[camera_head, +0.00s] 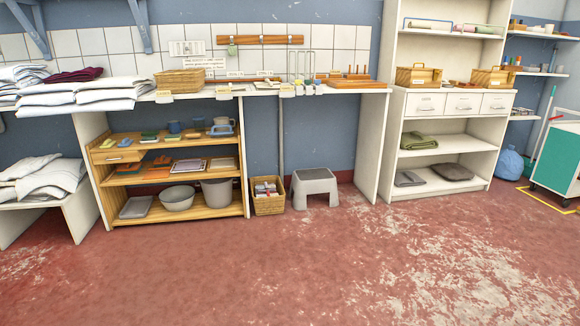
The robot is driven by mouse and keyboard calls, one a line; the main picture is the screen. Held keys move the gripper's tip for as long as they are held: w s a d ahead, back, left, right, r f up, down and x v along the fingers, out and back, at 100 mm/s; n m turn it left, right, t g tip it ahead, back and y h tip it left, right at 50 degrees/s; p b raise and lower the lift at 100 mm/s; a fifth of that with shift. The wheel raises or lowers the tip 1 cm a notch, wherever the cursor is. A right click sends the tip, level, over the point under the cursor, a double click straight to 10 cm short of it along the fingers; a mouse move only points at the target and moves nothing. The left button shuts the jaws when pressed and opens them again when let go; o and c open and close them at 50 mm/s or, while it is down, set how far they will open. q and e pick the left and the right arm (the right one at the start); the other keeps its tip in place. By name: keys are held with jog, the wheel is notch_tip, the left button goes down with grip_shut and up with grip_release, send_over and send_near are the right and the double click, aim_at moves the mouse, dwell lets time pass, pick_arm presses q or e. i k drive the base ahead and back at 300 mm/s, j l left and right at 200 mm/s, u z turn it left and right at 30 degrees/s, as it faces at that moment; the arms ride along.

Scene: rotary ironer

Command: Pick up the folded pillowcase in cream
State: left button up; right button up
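I cannot make out a folded pillowcase that is clearly cream. Stacks of folded white or off-white linen (78,97) lie on the left end of the long white counter. A folded maroon cloth (75,75) lies on top of that linen, towards the back. More crumpled or folded white linen (45,179) lies on a low white bench (56,207) at the far left. A folded green cloth (419,142) lies on a shelf of the white unit at the right. Neither of my grippers is in view.
A wicker basket (180,82) and small items stand on the counter (225,90). Below are a wooden shelf unit (171,170), a basket (268,204) and a grey step stool (315,187). A green cart (556,163) stands far right. The red floor (300,265) in front is clear.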

aim_at(237, 88)
jog(key=i+j, duration=0.25)
jog(key=i, duration=0.3)
jog(key=i+j, duration=0.3)
jog(key=i, duration=0.2)
jog(key=i+j, duration=0.25)
jog(key=i, duration=0.3)
jog(key=i+j, duration=0.3)
jog(key=i, duration=0.25)
jog(key=i+j+z, duration=0.1)
jog(key=i+j, duration=0.15)
jog(key=i, duration=0.25)
